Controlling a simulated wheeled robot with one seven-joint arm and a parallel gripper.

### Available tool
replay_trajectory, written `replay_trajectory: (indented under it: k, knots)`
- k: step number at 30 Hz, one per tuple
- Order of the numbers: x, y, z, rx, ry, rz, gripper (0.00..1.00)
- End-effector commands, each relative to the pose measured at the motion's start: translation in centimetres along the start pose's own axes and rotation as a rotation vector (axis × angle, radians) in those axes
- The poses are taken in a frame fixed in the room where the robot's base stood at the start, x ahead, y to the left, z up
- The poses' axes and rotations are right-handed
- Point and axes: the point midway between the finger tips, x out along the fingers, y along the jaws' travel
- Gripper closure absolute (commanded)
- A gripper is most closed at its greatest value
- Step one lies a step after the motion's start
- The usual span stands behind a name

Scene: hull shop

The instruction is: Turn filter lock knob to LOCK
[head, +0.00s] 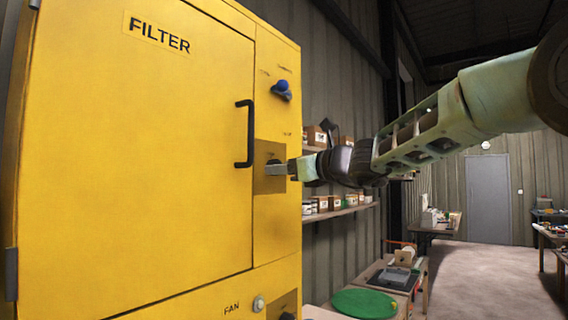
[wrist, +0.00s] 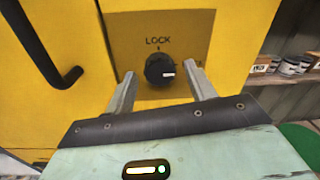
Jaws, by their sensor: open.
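The yellow filter cabinet (head: 130,150) fills the left of the head view, with a "FILTER" label on its door. The lock knob (wrist: 160,70) is round and black, on a brownish plate (wrist: 195,38) with "LOCK" and a small mark above it. A short white mark shows on the knob's right side, not under the word. My gripper (wrist: 160,82) is open, with one finger on each side of the knob; I cannot tell if either touches it. In the head view my gripper (head: 278,170) is at the plate and mostly hides the knob.
A black door handle (head: 246,134) stands out left of the plate. A blue knob (head: 281,89) sits above it, and a fan control (head: 258,304) below. Shelves with boxes and jars (head: 345,211) line the wall at right. A green disc (head: 364,303) lies low at right.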

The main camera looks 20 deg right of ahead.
Motion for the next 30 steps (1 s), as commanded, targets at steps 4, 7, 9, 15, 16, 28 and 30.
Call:
replay_trajectory:
  k: [4, 7, 9, 15, 16, 28, 30]
  knots:
    - [0.36, 0.02, -0.01, 0.000, 0.000, 0.000, 0.45]
    - [0.35, 0.03, -0.04, 0.000, 0.000, 0.000, 0.45]
    - [0.34, 0.02, -0.04, 0.000, 0.000, 0.000, 0.45]
    - [0.32, 0.02, -0.04, 0.000, 0.000, 0.000, 0.90]
    - [0.32, 0.02, -0.04, 0.000, 0.000, 0.000, 0.90]
    - [0.27, 0.03, -0.45, -0.075, -0.004, -0.003, 0.90]
    - [0.27, 0.09, -0.60, -0.115, -0.006, -0.003, 0.90]
